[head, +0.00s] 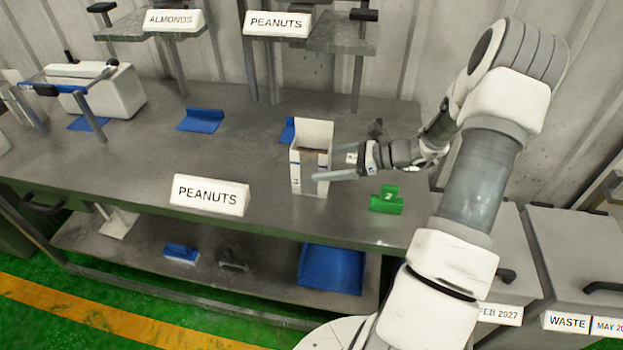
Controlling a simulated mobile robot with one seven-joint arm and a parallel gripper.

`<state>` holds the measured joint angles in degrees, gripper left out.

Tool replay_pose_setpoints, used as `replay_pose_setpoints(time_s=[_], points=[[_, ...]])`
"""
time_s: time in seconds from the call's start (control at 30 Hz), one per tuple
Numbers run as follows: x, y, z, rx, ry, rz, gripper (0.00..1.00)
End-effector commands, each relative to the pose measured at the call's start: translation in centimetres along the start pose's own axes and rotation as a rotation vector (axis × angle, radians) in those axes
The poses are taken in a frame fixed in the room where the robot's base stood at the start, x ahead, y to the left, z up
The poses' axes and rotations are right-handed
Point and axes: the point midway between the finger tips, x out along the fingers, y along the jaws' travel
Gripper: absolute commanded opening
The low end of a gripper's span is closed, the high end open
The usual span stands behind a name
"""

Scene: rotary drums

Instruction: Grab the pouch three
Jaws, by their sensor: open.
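A white open-topped pouch (311,132) stands upright on the grey metal table, right of centre in the head view. A small dark mark that may be a "3" shows low on its left face. My gripper (318,170) reaches in from the right, its fingers pointing left at the pouch. The fingers are open, with one finger across the pouch's front and the other partly hidden. I cannot tell whether they touch it. The pouch's inside looks brownish.
A PEANUTS sign (210,195) stands at the table's (120,175) front edge. A white box (112,92) stands at the left. Bins (575,250) stand at the right.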

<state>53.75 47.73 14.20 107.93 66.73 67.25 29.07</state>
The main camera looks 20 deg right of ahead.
Motion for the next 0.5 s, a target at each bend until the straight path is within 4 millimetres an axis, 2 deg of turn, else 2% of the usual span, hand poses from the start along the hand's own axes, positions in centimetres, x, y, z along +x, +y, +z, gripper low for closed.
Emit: replay_pose_setpoints(time_s=[0.23,0.5], points=[[3.8,0.1,-0.1,0.0,-0.001,0.003,1.0],[4.2,0.1,-0.2,0.0,0.001,0.0,0.98]])
